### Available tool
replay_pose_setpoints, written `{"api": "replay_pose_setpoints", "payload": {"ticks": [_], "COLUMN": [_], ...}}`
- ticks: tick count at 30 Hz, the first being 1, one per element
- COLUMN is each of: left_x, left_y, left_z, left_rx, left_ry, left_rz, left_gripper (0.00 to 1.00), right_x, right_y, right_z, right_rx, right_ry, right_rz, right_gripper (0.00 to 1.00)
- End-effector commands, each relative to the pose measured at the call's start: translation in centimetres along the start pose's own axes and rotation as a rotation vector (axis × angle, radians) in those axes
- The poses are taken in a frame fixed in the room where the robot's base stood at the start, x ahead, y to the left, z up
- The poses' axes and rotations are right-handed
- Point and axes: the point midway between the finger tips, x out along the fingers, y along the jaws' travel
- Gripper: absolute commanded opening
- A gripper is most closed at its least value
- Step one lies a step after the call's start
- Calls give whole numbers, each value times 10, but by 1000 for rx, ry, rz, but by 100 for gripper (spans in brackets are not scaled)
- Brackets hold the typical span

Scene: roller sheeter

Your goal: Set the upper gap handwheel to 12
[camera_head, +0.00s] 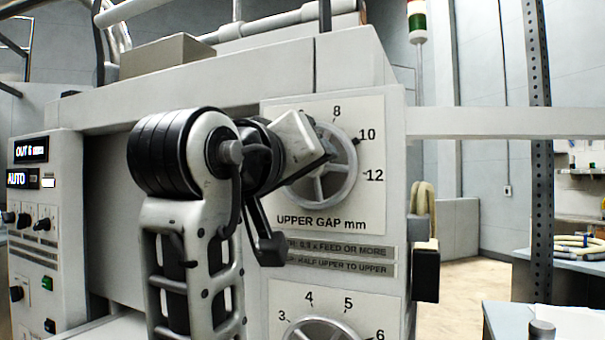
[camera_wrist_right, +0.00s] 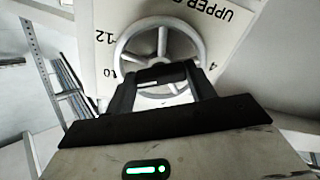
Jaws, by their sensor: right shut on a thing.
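The upper gap handwheel (camera_head: 353,172) is a grey spoked wheel on a white dial plate marked "UPPER GAP mm". The numbers 8, 10 and 12 show around its upper right. A dark mark lies at the rim by the 10; I cannot tell whether it is a pointer. My right gripper (camera_head: 318,142) covers the wheel's upper left part. My left gripper is not in view.
A second handwheel (camera_head: 322,331), with numbers 3 to 6, sits below. A control panel (camera_head: 45,230) with lit displays, knobs and buttons stands at the left. A dark-ended block (camera_head: 425,270) juts from the machine's right side. Blue-topped tables (camera_head: 570,272) stand further right.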

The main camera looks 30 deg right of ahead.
Motion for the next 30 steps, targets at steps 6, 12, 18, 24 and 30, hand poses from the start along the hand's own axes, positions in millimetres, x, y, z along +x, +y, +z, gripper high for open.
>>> {"api": "replay_pose_setpoints", "payload": {"ticks": [6,12,18,24,30], "left_x": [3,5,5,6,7], "left_y": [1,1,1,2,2], "left_z": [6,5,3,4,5], "left_rx": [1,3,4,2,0], "left_ry": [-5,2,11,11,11], "left_rz": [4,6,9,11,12], "left_gripper": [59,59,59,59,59], "right_x": [0,0,0,0,0], "right_y": [-1,0,0,0,1], "right_z": [0,0,0,-1,-1], "right_rx": [207,385,530,628,679], "right_ry": [2,2,3,3,4], "right_rz": [-1,0,1,1,1], "right_gripper": [32,32,32,32,32]}}
